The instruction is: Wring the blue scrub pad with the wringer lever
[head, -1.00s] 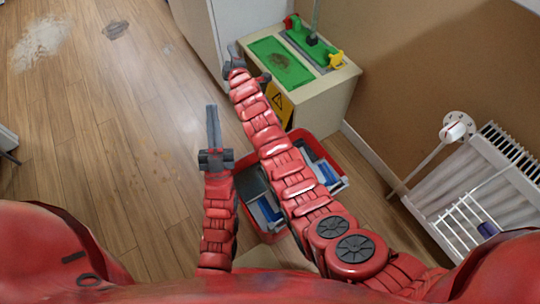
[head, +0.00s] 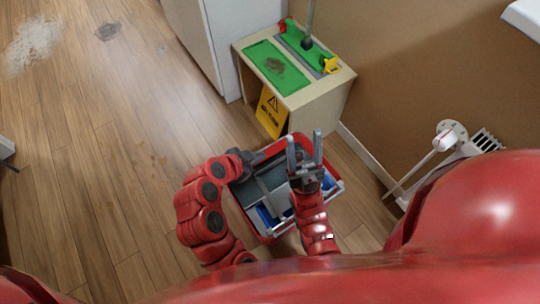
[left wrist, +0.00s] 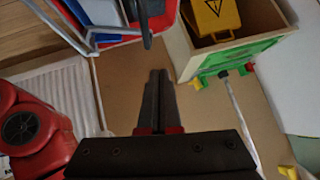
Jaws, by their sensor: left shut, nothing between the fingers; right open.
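The red bucket (head: 335,190) stands on the floor in the head view, with a grey wringer (head: 262,185) in it. Blue surfaces (head: 266,216) show inside; I cannot tell whether one is the scrub pad. My left gripper (head: 256,157) is at the bucket's left rim, its fingers hard to make out there. In the left wrist view its dark fingers (left wrist: 155,100) are together and empty, with the bucket (left wrist: 125,40) beyond. A dark grey bar (left wrist: 146,25) hangs there, perhaps the wringer lever. My right gripper (head: 304,150) is open and empty above the bucket's right part, hiding some of it.
Floor to the left is clear apart from stains.

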